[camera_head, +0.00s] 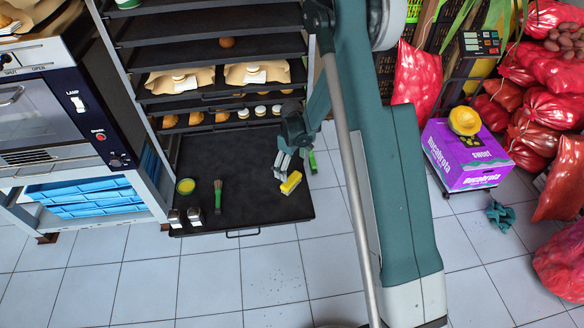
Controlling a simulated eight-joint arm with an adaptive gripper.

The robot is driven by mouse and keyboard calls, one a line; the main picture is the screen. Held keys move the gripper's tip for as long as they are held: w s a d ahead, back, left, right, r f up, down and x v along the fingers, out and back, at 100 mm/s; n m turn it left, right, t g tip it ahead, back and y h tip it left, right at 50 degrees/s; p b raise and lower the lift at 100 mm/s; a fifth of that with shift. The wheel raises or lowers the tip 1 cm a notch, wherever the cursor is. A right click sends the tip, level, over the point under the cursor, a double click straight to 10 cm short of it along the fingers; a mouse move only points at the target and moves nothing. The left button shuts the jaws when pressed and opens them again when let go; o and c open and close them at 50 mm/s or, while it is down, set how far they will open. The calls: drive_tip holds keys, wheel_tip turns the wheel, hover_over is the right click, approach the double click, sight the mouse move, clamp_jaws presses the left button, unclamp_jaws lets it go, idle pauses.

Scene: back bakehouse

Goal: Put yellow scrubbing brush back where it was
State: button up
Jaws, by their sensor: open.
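The yellow scrubbing brush (290,183) lies on the right part of the black pulled-out tray (255,211) at the bottom of the rack. It has a yellow top and a pale side. My gripper (281,172) points down just behind and left of the brush, its fingers open. The fingertips are close to the brush; whether they touch it I cannot tell. Nothing shows between the fingers.
A green object (313,162) is right of my gripper. Shelves with bread (170,121) rise behind. The tray's middle is clear.

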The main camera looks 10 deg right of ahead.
drive_tip(key=shift+r, duration=0.1)
idle(0.4)
drive_tip(key=s+d+r+m+t, duration=0.15)
drive_tip(key=s+r, duration=0.25)
drive_tip(key=r, duration=0.7)
drive_tip(key=s+d+r+m+t, duration=0.15)
drive_tip(key=s+r, duration=0.35)
drive_tip(key=r, duration=0.5)
drive_tip(key=s+d+r+m, duration=0.15)
drive_tip(key=s+r, duration=0.25)
drive_tip(key=r, duration=0.7)
drive_tip(key=s+d+r+m+t, duration=0.1)
drive_tip(key=s+r, duration=0.2)
drive_tip(key=s, duration=0.5)
drive_tip(key=s+d+r+m+t, duration=0.1)
drive_tip(key=s+r+m, duration=0.1)
drive_tip(key=s, duration=0.7)
drive_tip(key=s+d+r+m+t, duration=0.1)
drive_tip(key=s+d+r+t, duration=0.1)
drive_tip(key=s+r, duration=0.3)
drive_tip(key=s, duration=0.4)
